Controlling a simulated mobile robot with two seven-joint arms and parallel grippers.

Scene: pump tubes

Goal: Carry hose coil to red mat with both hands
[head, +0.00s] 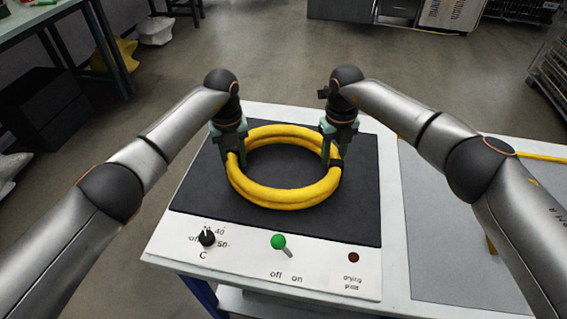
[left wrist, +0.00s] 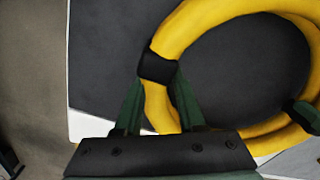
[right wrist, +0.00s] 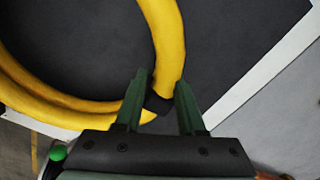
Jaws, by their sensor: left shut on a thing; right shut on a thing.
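The yellow hose coil (head: 285,197) is a thick ring with black bands, over the black drying plate (head: 205,205). I cannot tell whether it touches the plate. My left gripper (head: 231,157) is shut on the coil's left side; in the left wrist view its fingers straddle the hose (left wrist: 157,105) by a black band (left wrist: 157,67). My right gripper (head: 337,157) is shut on the coil's right side; in the right wrist view its fingers straddle the hose (right wrist: 168,50) by a black band (right wrist: 157,103). No red mat is visible in these views.
The plate's white front panel has a black knob (head: 207,238), a green-tipped switch (head: 278,242) and a dark red lamp (head: 353,257). A grey surface (head: 425,235) lies to the right, with another yellow hose (head: 543,157) at the right edge. Open floor lies behind the table.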

